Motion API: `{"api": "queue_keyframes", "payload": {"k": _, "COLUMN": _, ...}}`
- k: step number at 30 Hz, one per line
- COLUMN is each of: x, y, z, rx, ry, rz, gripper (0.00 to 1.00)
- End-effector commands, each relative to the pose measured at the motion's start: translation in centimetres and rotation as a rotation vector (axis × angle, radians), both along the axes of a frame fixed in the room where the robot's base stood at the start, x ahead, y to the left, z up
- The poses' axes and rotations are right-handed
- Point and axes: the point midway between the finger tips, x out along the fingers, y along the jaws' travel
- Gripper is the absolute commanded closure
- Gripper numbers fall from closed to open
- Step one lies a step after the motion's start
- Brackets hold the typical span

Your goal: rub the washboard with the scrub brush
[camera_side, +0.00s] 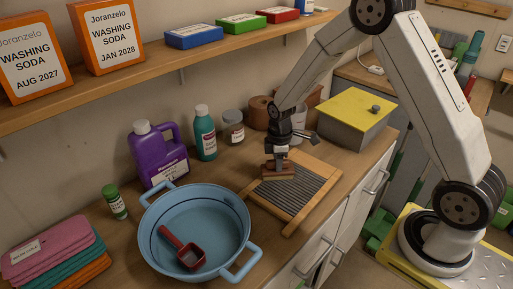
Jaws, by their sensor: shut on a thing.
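The washboard (300,196) lies flat on the wooden counter, with a light wood frame and a dark ridged middle. My gripper (279,153) points down over the far left part of the washboard. It is shut on the scrub brush (280,174), which has a brown wooden body. The brush is at the washboard's upper left area, low over the ridges. I cannot tell whether its bristles touch them. My fingers hide the top of the brush.
A blue basin (157,205) with a red scoop (183,248) stands left of the washboard. A yellow-lidded box (355,109) stands behind right. Purple (158,155) and teal (204,135) bottles and a jar (232,128) line the back. A shelf (130,88) hangs above.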

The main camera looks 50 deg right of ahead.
Motion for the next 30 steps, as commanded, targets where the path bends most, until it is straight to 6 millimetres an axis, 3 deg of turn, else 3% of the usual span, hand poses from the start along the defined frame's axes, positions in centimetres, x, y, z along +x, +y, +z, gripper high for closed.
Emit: {"api": "queue_keyframes", "payload": {"k": 30, "x": -8.9, "y": -0.9, "z": 0.0, "rx": 0.001, "ry": 0.002, "rz": 0.0, "gripper": 1.0}}
